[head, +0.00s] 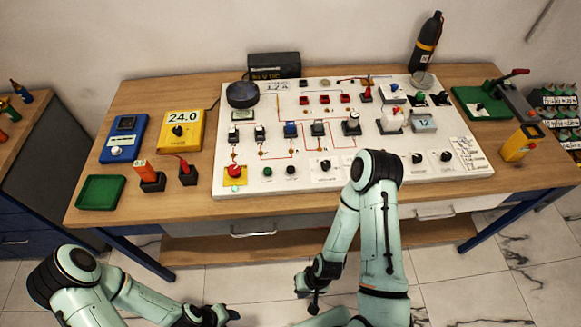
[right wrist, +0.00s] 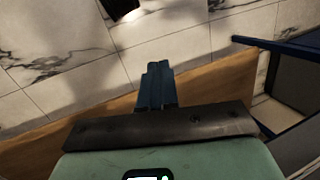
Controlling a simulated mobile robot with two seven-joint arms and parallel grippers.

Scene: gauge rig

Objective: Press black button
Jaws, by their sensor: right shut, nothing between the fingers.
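The white gauge panel (head: 300,185) lies on the wooden table. My right gripper (head: 303,284) is below the table's front edge, well away from the panel. In the right wrist view its blue fingers (right wrist: 159,68) are together and empty. My left gripper (head: 228,314) is low at the bottom edge; its fingers are unclear.
A yellow meter (head: 181,131), a blue box (head: 123,139) and a green tray (head: 100,192) stand left of the panel. My right arm's elbow rises in front of the panel's middle. The table edge with drawers (head: 253,228) lies between my grippers and the panel.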

